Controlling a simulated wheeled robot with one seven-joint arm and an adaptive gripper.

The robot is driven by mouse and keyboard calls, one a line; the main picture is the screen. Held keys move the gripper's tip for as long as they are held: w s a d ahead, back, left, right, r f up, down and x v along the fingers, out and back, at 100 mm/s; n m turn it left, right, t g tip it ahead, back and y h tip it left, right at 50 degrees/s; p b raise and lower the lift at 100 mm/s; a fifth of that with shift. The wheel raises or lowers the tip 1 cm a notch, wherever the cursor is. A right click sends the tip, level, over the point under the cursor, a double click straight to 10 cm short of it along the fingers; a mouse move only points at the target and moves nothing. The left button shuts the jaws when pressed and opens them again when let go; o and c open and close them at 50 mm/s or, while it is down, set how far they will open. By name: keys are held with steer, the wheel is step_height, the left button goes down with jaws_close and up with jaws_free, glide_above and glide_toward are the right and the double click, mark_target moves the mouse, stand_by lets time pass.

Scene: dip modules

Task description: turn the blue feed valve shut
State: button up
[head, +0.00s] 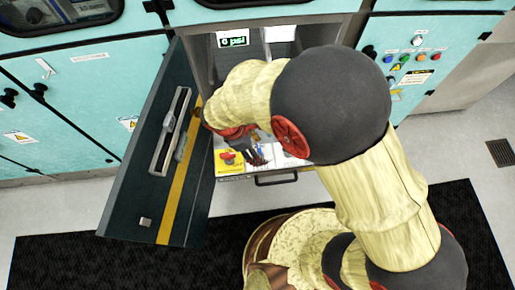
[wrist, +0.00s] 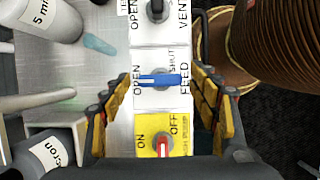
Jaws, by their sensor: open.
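The blue feed valve handle (wrist: 160,80) lies crosswise in the wrist view on a white plate marked OPEN, SHUT and FEED. Its long end points right, towards FEED; OPEN is printed at its left and SHUT just above its right part. My gripper (wrist: 161,76) is open, with one finger to the left of the handle and one to the right. I see gaps between the fingers and the handle; their height above the plate is unclear. In the head view my gripper (head: 256,150) is inside the open cabinet, and my arm hides much of the panel.
A yellow plate (wrist: 150,128) with a red-handled ON/OFF switch (wrist: 162,146) is below the feed valve. A dark VENT handle (wrist: 157,10) is above it. The cabinet door (head: 150,150) stands open left of my arm.

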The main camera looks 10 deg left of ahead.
steer(key=shift+c, duration=1)
steer(key=c, duration=1)
steer(key=shift+r+m+p, duration=0.1)
steer(key=shift+m+p, duration=0.2)
steer(key=shift+p, duration=0.1)
steer(key=m+g+p, duration=0.1)
steer(key=m+p, duration=0.1)
steer(key=p, duration=0.1)
steer(key=shift+w+r+m, duration=0.1)
steer(key=shift+m, duration=0.3)
steer(key=m+g+p, duration=0.2)
steer(key=m+p, duration=0.2)
steer(key=m, duration=0.1)
steer(key=shift+w, duration=0.15)
steer(key=m+p, duration=0.1)
steer(key=m, duration=0.1)
steer(key=m+g+y+p, duration=0.1)
steer(key=m, duration=0.1)
steer(key=shift+w+d+m+g+y, duration=0.1)
steer(key=shift+m+g+y, duration=0.2)
steer(key=shift+m, duration=0.1)
steer(key=shift+d+m+g+y+p, duration=0.15)
steer(key=shift+m+y+p, duration=0.4)
steer(key=shift+m, duration=0.6)
steer(key=shift+a+m+g+y+p, duration=0.1)
steer(key=shift+m+g+y+p, duration=0.15)
steer(key=shift+m+p, duration=0.7)
steer(key=shift+f+m, duration=0.2)
steer(key=shift+m, duration=0.1)
